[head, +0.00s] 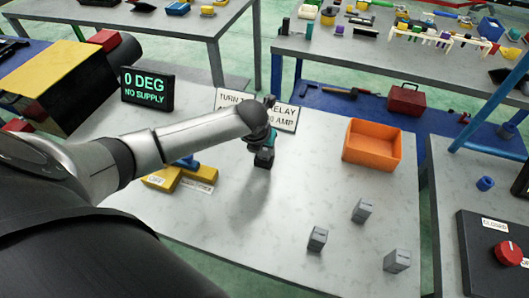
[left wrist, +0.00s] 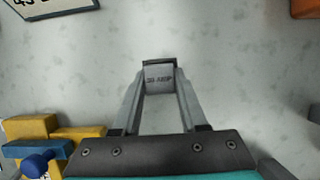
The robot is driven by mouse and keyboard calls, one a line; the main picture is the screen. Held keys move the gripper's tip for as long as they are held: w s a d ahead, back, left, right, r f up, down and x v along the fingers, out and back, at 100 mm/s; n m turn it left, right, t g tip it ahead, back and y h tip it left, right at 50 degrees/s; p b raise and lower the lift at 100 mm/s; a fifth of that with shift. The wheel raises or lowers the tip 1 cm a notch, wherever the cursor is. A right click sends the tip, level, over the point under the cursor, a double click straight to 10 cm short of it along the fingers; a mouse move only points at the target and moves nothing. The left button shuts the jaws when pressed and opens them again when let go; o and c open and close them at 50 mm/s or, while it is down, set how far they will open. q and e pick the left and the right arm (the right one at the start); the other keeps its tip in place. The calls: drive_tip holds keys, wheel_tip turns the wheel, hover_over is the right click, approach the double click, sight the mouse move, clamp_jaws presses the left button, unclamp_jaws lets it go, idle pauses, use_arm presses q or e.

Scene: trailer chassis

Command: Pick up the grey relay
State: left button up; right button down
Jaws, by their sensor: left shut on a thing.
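My left gripper (head: 263,161) is over the middle of the pale table, pointing down. In the left wrist view my left gripper (left wrist: 160,75) is shut on a grey relay (left wrist: 159,79), a small block with dark lettering that seems to read "30 AMP". The block sits between the fingertips. In the head view the gripper hides it, and I cannot tell whether it touches the table. Three more grey blocks stand at the table's front right: one (head: 317,238), another (head: 362,210) and a third (head: 397,261). My right gripper is out of view.
An orange bin (head: 372,145) stands at the table's right. A "0 DEG NO SUPPLY" display (head: 147,89) and a lettered sign (head: 283,116), partly covered by my arm, stand at the back. A yellow block with a blue part (head: 163,178) lies left of my gripper.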

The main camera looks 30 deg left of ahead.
use_arm(q)
clamp_jaws()
